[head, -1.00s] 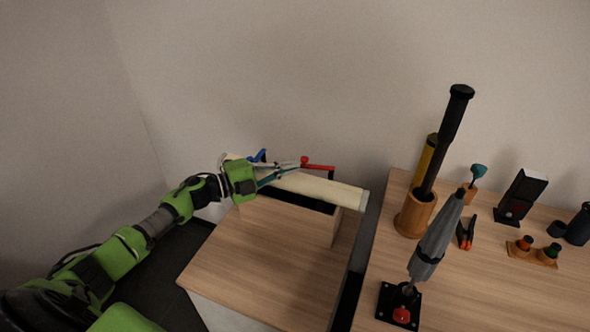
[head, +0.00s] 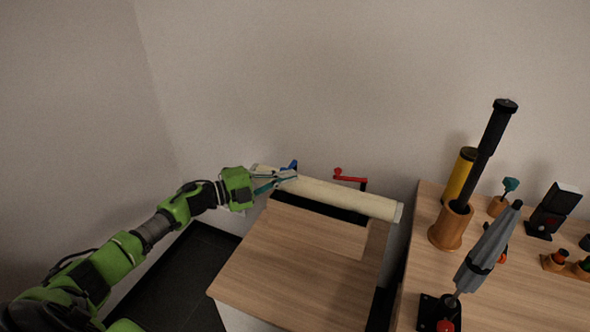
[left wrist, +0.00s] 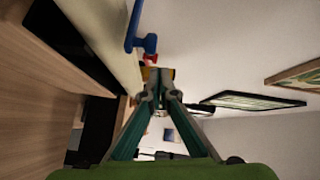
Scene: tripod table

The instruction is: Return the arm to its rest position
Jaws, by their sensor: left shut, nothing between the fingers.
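My left arm comes in from the left in the head view, green and black. Its left gripper (head: 288,176) is shut and empty, with its fingertips over the left part of a cream roll (head: 350,198) on a wooden stand. In the left wrist view the teal fingers (left wrist: 158,88) meet at their tips with nothing between them. A blue handle (left wrist: 140,36) is close beside the fingers there; it also shows just behind the fingertips in the head view (head: 292,165). I cannot tell whether they touch. My right gripper is not in view.
A red crank (head: 350,178) stands behind the roll. The wooden top (head: 300,262) before the roll is clear.

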